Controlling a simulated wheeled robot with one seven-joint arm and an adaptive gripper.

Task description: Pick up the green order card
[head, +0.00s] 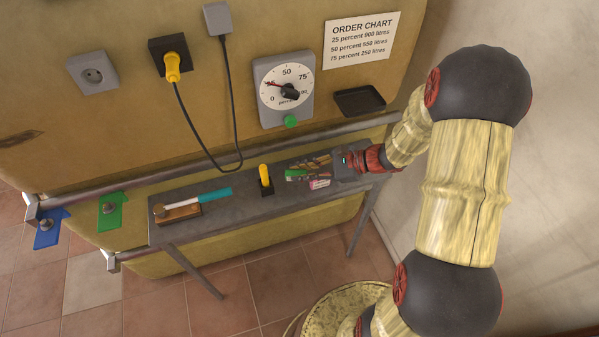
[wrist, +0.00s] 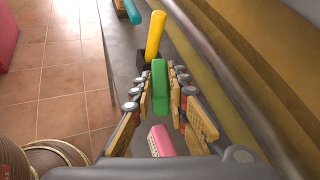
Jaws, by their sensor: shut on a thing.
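The green order card (head: 296,173) shows as a small green slab at the right part of the grey bench. In the wrist view the green card (wrist: 160,86) lies lengthwise between the two fingers. My gripper (head: 304,168) reaches in from the right, low over the bench, and is shut on the green card. In the wrist view the fingertips of my gripper (wrist: 160,82) flank it on both sides. I cannot tell whether the card touches the bench top. A pink card with a white face (head: 319,184) is next to it; it also shows nearer the palm in the wrist view (wrist: 161,140).
A yellow upright handle (head: 265,176) in a dark base stands just left of my gripper. A rail (head: 220,155) runs behind the bench (head: 232,207). A black tray (head: 360,99) is on the boiler above.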

